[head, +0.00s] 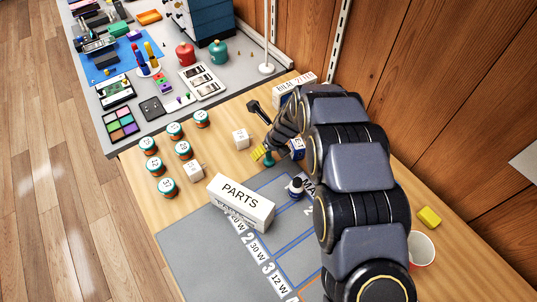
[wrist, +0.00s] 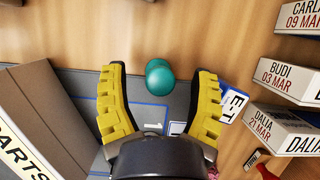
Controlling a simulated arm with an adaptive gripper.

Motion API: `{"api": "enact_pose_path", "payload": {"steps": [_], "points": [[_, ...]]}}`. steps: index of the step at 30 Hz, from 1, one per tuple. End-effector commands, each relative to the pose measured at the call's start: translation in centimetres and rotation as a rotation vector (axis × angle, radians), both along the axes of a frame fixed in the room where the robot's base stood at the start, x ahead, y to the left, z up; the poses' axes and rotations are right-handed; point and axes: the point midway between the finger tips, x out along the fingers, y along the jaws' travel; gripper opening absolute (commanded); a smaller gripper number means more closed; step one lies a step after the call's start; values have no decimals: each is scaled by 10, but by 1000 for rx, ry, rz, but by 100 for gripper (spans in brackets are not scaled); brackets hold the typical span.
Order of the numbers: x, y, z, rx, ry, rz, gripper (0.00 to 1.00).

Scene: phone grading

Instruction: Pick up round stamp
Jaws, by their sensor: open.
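A small teal round-headed object, which looks like the round stamp (wrist: 158,80), stands at the edge of the grey mat (wrist: 75,85). In the head view the stamp (head: 269,161) shows partly, right beside my yellow fingers. My gripper (head: 262,153) is low over the wooden table at the mat's far edge. In the wrist view my gripper (wrist: 160,71) is open, with one yellow finger on each side of the stamp and visible gaps on both sides. I cannot tell how far the fingertips are above the stamp's base.
A white PARTS box (head: 240,203) stands on the mat to the left. A dark bottle (head: 295,187) stands close by. Several numbered jars (head: 183,149) and white cubes (head: 240,138) stand to the left. Labelled boxes (wrist: 290,82) line the right in the wrist view.

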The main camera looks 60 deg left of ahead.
Motion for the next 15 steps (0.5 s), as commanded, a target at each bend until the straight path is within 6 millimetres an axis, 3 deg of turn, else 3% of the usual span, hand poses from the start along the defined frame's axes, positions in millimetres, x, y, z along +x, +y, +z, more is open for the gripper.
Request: {"api": "enact_pose_path", "payload": {"steps": [1, 3, 5, 15], "points": [[0, 0, 0, 0, 0, 0, 52], [0, 0, 0, 0, 0, 0, 23], [0, 0, 0, 0, 0, 0, 0], [0, 0, 1, 0, 0, 0, 0]]}}
